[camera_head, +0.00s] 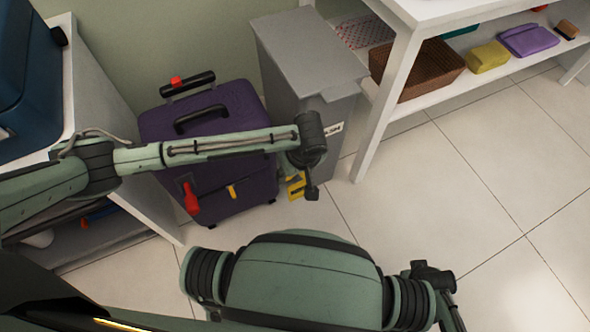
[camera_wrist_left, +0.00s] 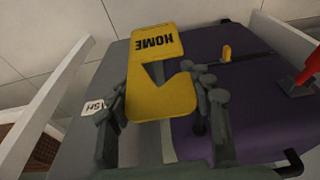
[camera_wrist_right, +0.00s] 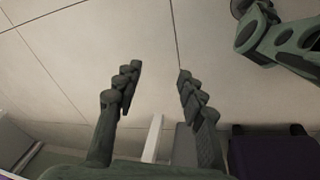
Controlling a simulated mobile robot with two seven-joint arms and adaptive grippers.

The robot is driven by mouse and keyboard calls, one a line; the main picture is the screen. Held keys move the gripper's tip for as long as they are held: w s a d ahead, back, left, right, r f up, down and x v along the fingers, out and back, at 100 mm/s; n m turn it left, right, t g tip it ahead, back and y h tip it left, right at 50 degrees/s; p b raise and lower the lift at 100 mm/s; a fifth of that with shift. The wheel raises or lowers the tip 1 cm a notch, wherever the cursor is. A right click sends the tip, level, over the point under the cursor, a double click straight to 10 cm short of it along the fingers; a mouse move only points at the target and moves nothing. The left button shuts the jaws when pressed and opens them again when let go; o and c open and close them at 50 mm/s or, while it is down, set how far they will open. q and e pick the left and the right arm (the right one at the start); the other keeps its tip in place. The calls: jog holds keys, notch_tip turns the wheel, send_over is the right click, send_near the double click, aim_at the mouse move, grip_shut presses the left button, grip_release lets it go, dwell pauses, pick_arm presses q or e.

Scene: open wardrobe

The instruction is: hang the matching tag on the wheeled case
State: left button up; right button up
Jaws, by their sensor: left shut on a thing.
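The purple wheeled case (camera_head: 240,108) stands upright on the floor between the white unit and a grey bin; it also shows in the left wrist view (camera_wrist_left: 232,72). A small yellow peg (camera_wrist_left: 227,53) and a red piece (camera_wrist_left: 307,70) are on its face. My left gripper (camera_head: 306,186) is shut on a yellow tag (camera_wrist_left: 155,43), which reads HOME, upside down in the left wrist view, and has a notch in one side. The tag (camera_head: 297,187) is in front of the case's right edge, apart from the peg. My right gripper (camera_wrist_right: 158,74) is open and empty above the floor.
The grey bin (camera_head: 300,48) stands close to the right of the case. A white shelf (camera_head: 378,100) holds a brown basket (camera_head: 425,70), a yellow bundle (camera_head: 487,57) and a purple bundle (camera_head: 528,41). A blue case (camera_head: 30,75) sits at left. The tiled floor at right is clear.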

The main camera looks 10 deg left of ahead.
pick_arm(q)
jog(key=w+a+b, duration=0.1)
jog(key=w+a, duration=0.3)
jog(key=w, duration=0.1)
jog(key=shift+w, duration=0.3)
jog(key=shift+w+a+b, duration=0.25)
jog(key=shift+w+b, duration=0.05)
jog(key=shift+b, duration=0.05)
jog(key=shift+w+a+b, duration=0.85)
jog(key=shift+a+b, duration=0.1)
jog(key=shift+b, duration=0.05)
jog(key=shift+s+a+f, duration=0.25)
jog(key=shift+s+a, duration=0.8)
jog(key=shift+a, duration=0.1)
jog(key=c, duration=0.4)
jog(key=shift+s+a+b, duration=0.3)
jog(key=shift+s+a, duration=0.05)
jog(key=shift+a, duration=0.1)
jog(key=shift+f, duration=0.25)
jog(key=shift+d+f, duration=0.1)
jog(key=shift+f, duration=0.25)
pick_arm(e)
jog(key=w+r, duration=0.4)
jog(key=r, duration=0.7)
jog(key=shift+a+m+t, duration=0.3)
jog(key=shift+a+t, duration=0.1)
